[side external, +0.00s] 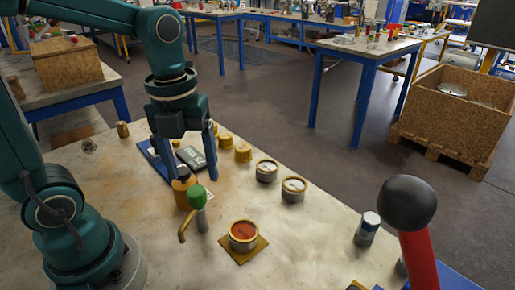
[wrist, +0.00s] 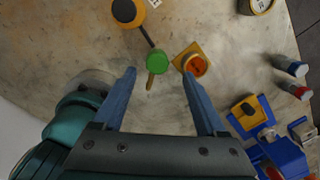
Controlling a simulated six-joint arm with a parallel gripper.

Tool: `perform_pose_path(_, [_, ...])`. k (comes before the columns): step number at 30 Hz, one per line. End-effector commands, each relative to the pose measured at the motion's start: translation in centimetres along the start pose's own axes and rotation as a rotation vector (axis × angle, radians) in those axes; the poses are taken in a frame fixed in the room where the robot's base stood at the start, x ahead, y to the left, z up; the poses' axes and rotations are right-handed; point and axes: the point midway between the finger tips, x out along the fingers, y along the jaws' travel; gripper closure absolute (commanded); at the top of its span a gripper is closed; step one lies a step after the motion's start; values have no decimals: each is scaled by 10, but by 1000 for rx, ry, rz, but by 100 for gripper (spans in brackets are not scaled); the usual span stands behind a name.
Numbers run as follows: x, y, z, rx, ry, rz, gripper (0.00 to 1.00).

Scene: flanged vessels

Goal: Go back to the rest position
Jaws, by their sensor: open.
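My gripper (side external: 191,172) points down over the left part of the worktable, its two blue fingers wide apart. In the wrist view my gripper (wrist: 158,73) is open, with nothing held between the fingers. A green-topped part with a brass spout (side external: 196,197) stands just in front of it; its green top (wrist: 158,61) shows near the fingertip line. An orange vessel with a dark cap (side external: 182,188) stands beside it and is partly cut off in the wrist view (wrist: 128,12). A round red-topped flanged vessel (side external: 243,235) sits on a square gold plate (side external: 258,246).
A grey device (side external: 190,157) lies behind the fingers. Bare tabletop lies between.

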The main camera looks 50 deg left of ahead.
Motion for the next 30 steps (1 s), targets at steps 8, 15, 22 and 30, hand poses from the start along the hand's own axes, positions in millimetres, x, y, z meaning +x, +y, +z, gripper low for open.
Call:
perform_pose_path(8, [-22, 3, -20, -430, -117, -156, 26])
perform_pose_path(15, [-27, 6, -32, -1017, -102, -313, 26])
perform_pose_path(22, [-27, 8, -40, -1593, 0, -448, 26])
perform_pose_path(30, [-21, 9, -42, -2165, 156, -509, 26])
